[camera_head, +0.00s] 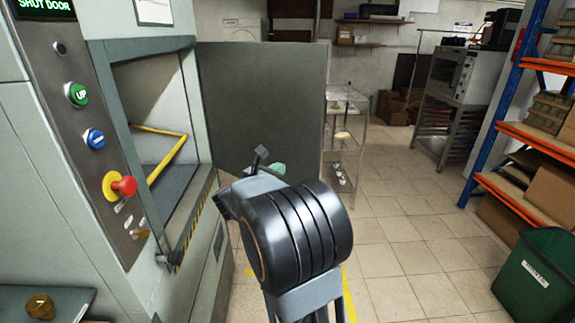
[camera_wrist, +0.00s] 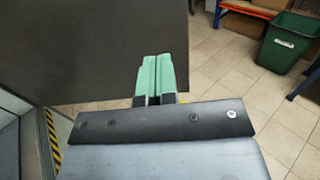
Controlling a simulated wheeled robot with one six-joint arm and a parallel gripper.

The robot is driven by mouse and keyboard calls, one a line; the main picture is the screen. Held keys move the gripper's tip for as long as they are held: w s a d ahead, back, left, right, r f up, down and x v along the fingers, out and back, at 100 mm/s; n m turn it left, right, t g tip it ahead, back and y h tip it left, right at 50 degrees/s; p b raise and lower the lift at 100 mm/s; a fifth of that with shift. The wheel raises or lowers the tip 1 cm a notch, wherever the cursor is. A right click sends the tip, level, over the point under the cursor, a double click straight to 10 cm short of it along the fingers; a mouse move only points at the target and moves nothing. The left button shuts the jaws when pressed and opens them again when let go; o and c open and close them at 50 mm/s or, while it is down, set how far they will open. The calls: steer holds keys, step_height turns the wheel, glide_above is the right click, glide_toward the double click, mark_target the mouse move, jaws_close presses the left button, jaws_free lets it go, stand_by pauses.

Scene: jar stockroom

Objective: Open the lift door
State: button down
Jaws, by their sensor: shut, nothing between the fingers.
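The lift door (camera_head: 262,105) is a flat dark grey panel, swung wide open to the right of the lift opening. In the wrist view the door (camera_wrist: 95,45) fills the upper left. The lift (camera_head: 160,150) stands open at the left, its inside showing with a yellow bar. My gripper (camera_head: 277,168) is in front of the door's lower right part, mostly hidden by my wrist. In the wrist view my gripper (camera_wrist: 153,70) has its green fingers shut together with nothing between them, near the door's right edge. I cannot tell whether they touch the door.
A control panel (camera_head: 85,130) with green, blue and red buttons is left of the opening; its display reads "SHUT DOOR". A wire trolley (camera_head: 343,140) stands beyond the door. Orange-and-blue shelves (camera_head: 530,130) and a green bin (camera_head: 540,275) are at right. Tiled floor between is clear.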

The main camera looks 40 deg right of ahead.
mark_target(307, 151)
steer(key=d+p, duration=0.1)
steer(key=d, duration=0.3)
steer(key=w+d+p, duration=0.1)
steer(key=d, duration=0.3)
steer(key=w+d+p, duration=0.1)
steer(key=d+p, duration=0.1)
steer(key=d, duration=0.3)
steer(key=shift+w, duration=0.25)
steer(key=shift+a, duration=0.1)
